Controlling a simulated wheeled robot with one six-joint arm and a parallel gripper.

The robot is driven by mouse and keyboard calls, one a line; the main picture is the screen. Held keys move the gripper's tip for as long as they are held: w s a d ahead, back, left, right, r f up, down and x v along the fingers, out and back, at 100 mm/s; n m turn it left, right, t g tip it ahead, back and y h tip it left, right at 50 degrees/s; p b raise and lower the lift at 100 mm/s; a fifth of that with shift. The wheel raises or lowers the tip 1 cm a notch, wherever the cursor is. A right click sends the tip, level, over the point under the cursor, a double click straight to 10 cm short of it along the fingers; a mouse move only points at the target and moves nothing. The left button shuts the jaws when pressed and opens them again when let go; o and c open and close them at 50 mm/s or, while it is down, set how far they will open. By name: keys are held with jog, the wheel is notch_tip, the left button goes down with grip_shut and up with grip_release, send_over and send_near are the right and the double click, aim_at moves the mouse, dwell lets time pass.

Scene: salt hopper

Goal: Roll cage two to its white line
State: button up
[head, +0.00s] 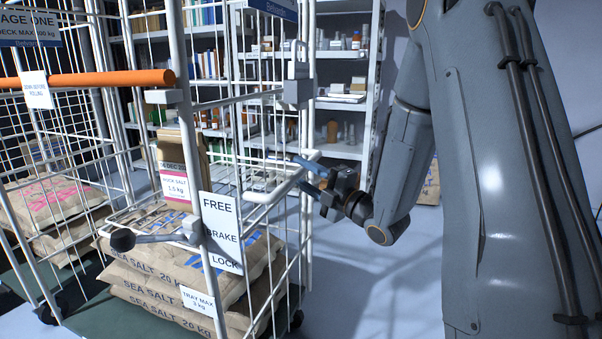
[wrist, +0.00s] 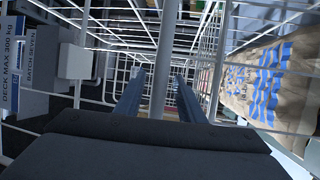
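A white wire roll cage (head: 308,60) stands in the middle of the head view, with a blue sign (head: 274,8) cut off at the top; its number is not readable. Stacked sea salt sacks (head: 185,268) are in its lower part. A white looped bar (head: 272,188) sticks out at its right side. My gripper (head: 309,177) is at this bar, one blue finger above and one below. In the wrist view the open fingers (wrist: 160,95) lie either side of a white tube (wrist: 162,70), with gaps showing. No white floor line is visible.
An orange bar (head: 100,79) crosses at left, near a "...AGE ONE" sign (head: 30,28) and more sacks (head: 55,205). A brake lever (head: 150,238) sits by a FREE/BRAKE/LOCK label (head: 221,232). Loaded shelves (head: 340,105) stand behind. Floor at right of the cage (head: 350,285) looks clear.

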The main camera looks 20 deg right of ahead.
jog(key=shift+w+a, duration=0.15)
jog(key=shift+w, duration=0.05)
jog(key=shift+c, duration=0.2)
grip_shut()
